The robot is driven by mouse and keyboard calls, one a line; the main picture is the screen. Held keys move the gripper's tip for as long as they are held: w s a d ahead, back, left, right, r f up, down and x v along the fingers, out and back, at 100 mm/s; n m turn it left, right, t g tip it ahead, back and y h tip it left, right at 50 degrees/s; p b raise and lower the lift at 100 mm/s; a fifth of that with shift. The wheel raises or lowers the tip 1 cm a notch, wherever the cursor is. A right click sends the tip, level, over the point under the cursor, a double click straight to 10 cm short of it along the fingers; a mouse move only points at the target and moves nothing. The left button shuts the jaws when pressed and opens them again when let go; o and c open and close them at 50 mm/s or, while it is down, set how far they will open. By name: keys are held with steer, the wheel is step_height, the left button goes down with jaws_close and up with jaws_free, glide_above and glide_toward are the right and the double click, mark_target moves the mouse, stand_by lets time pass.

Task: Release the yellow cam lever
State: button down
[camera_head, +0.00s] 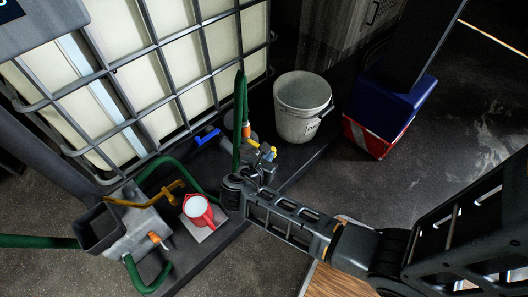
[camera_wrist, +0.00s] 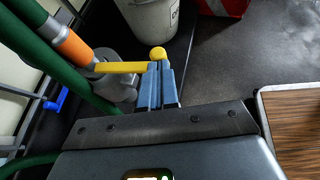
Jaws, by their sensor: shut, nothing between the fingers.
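The yellow cam lever (camera_wrist: 122,67) shows in the wrist view as a flat bar running right from an orange-collared fitting (camera_wrist: 75,47) on a green hose, with a round yellow knob (camera_wrist: 158,53) at its end. In the head view the lever (camera_head: 253,143) is small, beside the upright green hose. My gripper (camera_wrist: 161,66) is shut, its two blue fingers together with nothing between them. The fingertips are at the lever's knob end, just on the near side of the knob. I cannot tell whether they touch it. The lever's joint is partly hidden by the hose fitting.
A white bucket (camera_head: 302,105) stands behind the lever. A red and blue box (camera_head: 375,130) is to the right. The caged tank (camera_head: 130,75) is at the left.

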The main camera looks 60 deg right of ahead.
steer(key=d+n+t+y+p, duration=0.3)
steer(key=d+n+t+p, duration=0.4)
steer(key=d+n+t, duration=0.1)
steer(key=shift+s+d+n+y, duration=0.2)
steer(key=shift+d+n+y, duration=0.1)
steer(key=shift+d+y, duration=0.15)
steer(key=shift+w+d+r, duration=0.1)
stand_by(0.7)
